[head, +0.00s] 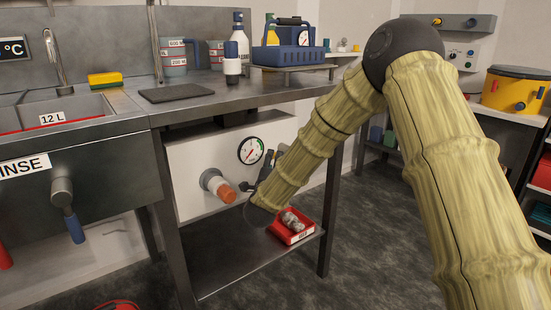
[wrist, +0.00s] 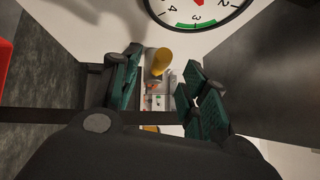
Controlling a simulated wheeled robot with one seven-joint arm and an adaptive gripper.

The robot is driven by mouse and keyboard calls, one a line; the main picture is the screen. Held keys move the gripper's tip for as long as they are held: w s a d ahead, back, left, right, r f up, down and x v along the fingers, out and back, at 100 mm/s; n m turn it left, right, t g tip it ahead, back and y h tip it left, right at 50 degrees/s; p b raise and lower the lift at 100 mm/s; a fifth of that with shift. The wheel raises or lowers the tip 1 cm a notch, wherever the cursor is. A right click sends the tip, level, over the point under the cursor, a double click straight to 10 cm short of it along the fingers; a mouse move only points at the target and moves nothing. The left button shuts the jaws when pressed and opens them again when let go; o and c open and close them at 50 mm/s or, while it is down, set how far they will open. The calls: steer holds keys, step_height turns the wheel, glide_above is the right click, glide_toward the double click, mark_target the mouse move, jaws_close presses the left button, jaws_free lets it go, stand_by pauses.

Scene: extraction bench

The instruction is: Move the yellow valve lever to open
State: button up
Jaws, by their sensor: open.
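The yellow valve lever (wrist: 160,62) shows in the wrist view as a short rounded yellow piece, between the tips of my gripper (wrist: 162,66). My gripper is open, with one dark green finger on each side of the lever and some space to each. A small grey plate (wrist: 158,88) with tiny coloured marks lies below the lever; the marks are too small to read. In the head view my gripper (head: 264,175) is at the white panel (head: 190,155) under the bench, below the gauge.
A round pressure gauge (head: 250,150) sits just above my gripper. An orange-handled valve (head: 224,190) is to its left. A red tray (head: 288,236) with metal parts stands on the shelf below. A steel bench leg (head: 332,215) is to the right.

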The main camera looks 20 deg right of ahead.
steer(key=shift+b+x, duration=0.85)
steer(key=shift+x, duration=1.75)
jaws_close()
